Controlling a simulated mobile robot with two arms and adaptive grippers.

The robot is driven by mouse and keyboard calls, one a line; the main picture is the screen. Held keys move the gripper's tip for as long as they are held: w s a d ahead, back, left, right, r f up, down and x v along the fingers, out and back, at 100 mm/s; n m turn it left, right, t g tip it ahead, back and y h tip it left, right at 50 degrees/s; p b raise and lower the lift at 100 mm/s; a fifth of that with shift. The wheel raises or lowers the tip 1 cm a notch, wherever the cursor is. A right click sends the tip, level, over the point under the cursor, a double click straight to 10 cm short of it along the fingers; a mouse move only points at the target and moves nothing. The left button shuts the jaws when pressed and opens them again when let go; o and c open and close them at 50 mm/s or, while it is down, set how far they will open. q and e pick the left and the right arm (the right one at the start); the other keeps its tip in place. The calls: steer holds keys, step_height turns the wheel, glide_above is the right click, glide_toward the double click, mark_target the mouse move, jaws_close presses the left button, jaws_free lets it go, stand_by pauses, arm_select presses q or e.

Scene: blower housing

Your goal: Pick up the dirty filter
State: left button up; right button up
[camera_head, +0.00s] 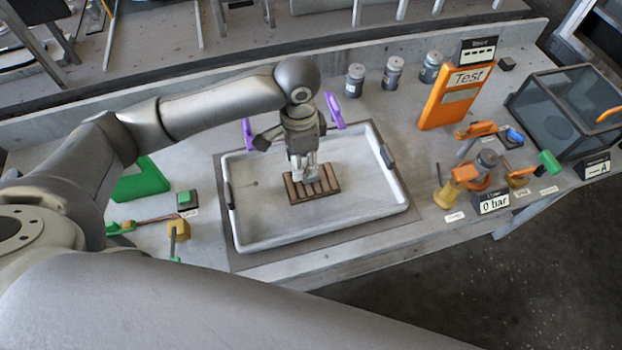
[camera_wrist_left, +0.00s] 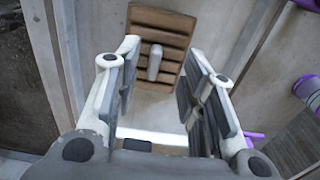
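The dirty filter (camera_head: 331,187) is a brown slatted block lying flat in a pale tray (camera_head: 253,227). In the left wrist view the filter (camera_wrist_left: 160,20) has a light grey grip (camera_wrist_left: 154,62) standing up from its middle. My left gripper (camera_head: 306,172) points down over the filter and hides part of it in the head view. In the left wrist view my left gripper (camera_wrist_left: 163,58) has its two fingers apart, with the grip showing in the gap between them. I cannot tell whether the fingers are around the grip or still above it. My right gripper is not in view.
Two purple handles (camera_head: 335,110) (camera_head: 248,133) show beside the gripper near the tray's back edge. An orange Test panel (camera_head: 456,95), several grey canisters (camera_head: 393,72) and a dark transparent box (camera_head: 570,115) stand right. A green part (camera_head: 140,180) lies left of the tray.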

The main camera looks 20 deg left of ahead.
mark_target(304, 176)
arm_select(q)
steer(key=shift+d+f+p, duration=0.15)
steer(key=shift+f+p, duration=0.05)
steer(key=shift+f, duration=1.1)
steer(key=shift+d+f+p, duration=0.15)
steer(key=shift+f+p, duration=0.05)
steer(key=shift+f, duration=1.1)
jaws_close()
